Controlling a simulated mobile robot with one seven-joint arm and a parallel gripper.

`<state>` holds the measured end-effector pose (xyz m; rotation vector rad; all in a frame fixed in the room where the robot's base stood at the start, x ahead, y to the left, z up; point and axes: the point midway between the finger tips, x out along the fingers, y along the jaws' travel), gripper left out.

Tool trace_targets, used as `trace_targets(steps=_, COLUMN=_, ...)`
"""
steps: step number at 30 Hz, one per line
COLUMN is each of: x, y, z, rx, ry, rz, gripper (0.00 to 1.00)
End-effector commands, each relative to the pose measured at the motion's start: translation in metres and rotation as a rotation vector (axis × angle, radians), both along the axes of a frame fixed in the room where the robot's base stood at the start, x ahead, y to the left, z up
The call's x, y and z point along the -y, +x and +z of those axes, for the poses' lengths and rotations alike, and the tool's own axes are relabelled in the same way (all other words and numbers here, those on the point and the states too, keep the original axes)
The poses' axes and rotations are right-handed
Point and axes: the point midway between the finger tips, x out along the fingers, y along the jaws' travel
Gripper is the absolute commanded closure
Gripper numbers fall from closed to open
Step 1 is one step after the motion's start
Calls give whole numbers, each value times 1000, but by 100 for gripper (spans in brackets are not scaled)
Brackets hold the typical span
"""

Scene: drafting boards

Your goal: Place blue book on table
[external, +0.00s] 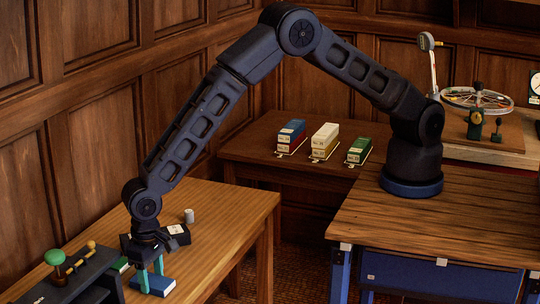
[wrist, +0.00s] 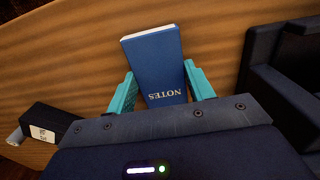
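The blue book (external: 154,285), marked "NOTES", lies flat at the near end of the light wooden table (external: 232,203), below my gripper (external: 151,277). I cannot tell whether it rests on the table or is slightly above it. In the wrist view the book (wrist: 155,62) is between the two teal fingers of my gripper (wrist: 159,70). The fingertips appear to touch its two long edges, so my gripper looks shut on it. The book's near end is partly hidden by the gripper body.
A dark holder (external: 85,285) with a green-knobbed tool (external: 55,258) stands left of the book, a green book (external: 121,265) beside it. A black labelled box (external: 177,235) and grey cylinder (external: 189,216) are behind the gripper. The table's right side is clear.

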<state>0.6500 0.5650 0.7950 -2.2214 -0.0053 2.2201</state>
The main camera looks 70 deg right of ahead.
Motion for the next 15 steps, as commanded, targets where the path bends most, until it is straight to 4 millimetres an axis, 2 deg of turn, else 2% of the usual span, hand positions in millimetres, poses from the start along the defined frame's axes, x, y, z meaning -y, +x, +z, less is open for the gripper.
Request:
trace_targets(steps=1, x=0, y=0, z=0, rx=0, ry=0, rz=0, gripper=38)
trace_targets(steps=3, x=0, y=0, z=0, rx=0, ry=0, rz=0, gripper=26)
trace_targets(steps=11, x=0, y=0, z=0, rx=0, ry=0, rz=0, gripper=26)
trace_targets(steps=15, x=0, y=0, z=7, rx=0, ry=0, rz=0, gripper=26)
